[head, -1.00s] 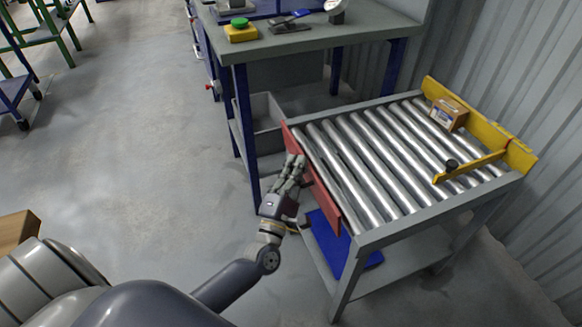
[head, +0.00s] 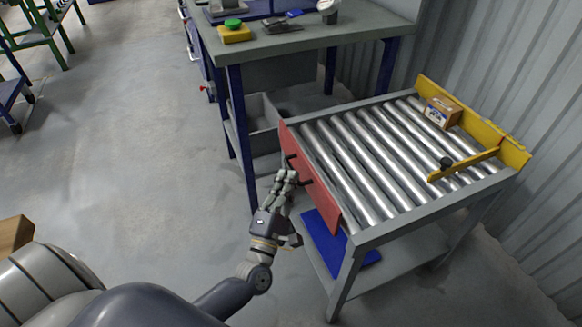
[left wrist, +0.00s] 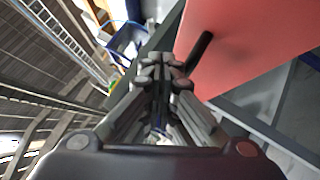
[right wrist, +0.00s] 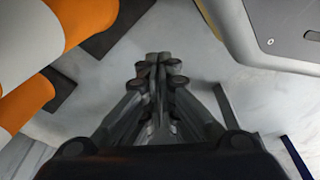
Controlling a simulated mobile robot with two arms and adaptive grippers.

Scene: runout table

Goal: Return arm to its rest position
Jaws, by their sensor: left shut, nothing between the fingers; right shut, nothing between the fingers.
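My left gripper (head: 284,180) is beside the red panel (head: 308,178) at the left end of the roller table. In the left wrist view its fingers (left wrist: 163,70) are together with nothing between them. The red panel (left wrist: 250,45) and its dark handle (left wrist: 196,50) are close by on the right there; I see a gap between the fingertips and the handle. My right gripper (right wrist: 158,65) shows only in the right wrist view, shut and empty, over grey floor.
The roller table (head: 385,225) carries a small cardboard box (head: 442,112) by a yellow rail (head: 470,118). A workbench (head: 300,42) stands behind. A blue mat (head: 335,245) lies on the lower shelf. Orange cylindrical shapes (right wrist: 85,20) are near my right gripper.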

